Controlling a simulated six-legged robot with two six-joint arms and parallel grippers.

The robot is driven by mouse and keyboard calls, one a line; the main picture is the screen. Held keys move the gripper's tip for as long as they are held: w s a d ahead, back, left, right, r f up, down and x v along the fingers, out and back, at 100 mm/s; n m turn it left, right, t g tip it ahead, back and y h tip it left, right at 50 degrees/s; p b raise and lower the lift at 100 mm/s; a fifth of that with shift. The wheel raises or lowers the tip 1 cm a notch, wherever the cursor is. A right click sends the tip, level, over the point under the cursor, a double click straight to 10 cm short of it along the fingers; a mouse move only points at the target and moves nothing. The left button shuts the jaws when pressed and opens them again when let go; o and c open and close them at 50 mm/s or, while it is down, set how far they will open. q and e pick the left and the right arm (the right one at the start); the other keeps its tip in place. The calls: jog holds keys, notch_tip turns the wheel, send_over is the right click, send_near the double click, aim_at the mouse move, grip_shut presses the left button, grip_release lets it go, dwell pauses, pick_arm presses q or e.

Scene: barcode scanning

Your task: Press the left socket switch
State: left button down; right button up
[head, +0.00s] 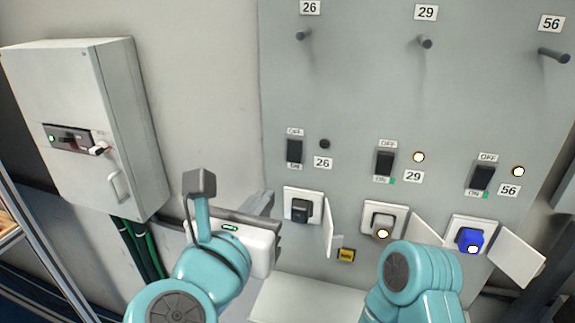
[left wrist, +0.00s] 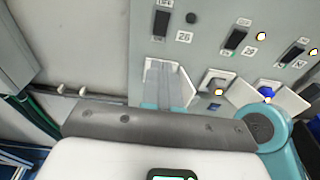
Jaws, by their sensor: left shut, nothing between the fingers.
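The left black rocker switch (head: 294,151) sits on the grey panel, between OFF and ON labels, beside a "26" tag. It also shows in the left wrist view (left wrist: 161,23). The small lamp (head: 324,144) right of it is dark. Below it is the left socket with a black plug (head: 300,210) and an open white cover. My left gripper (head: 266,200) is shut and empty, left of and below the switch and apart from it. In the left wrist view its fingers (left wrist: 168,82) point toward the panel and hide the left socket. My right gripper is not in view.
Switches 29 (head: 385,162) and 56 (head: 482,177) have lit lamps. Their sockets (head: 383,219) have open covers (head: 428,229) sticking out; the right one holds a blue plug (head: 470,239). A grey wall box (head: 100,130) hangs at left. My right arm is in front of the lower panel.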

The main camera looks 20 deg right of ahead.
aim_at(293, 160)
pick_arm(q)
jog(key=p+x, duration=0.2)
jog(key=x, duration=1.1)
jog(key=shift+w+d+p, duration=0.2)
jog(key=shift+w+p, duration=0.1)
jog(key=shift+w, duration=0.05)
jog(key=shift+w, duration=0.1)
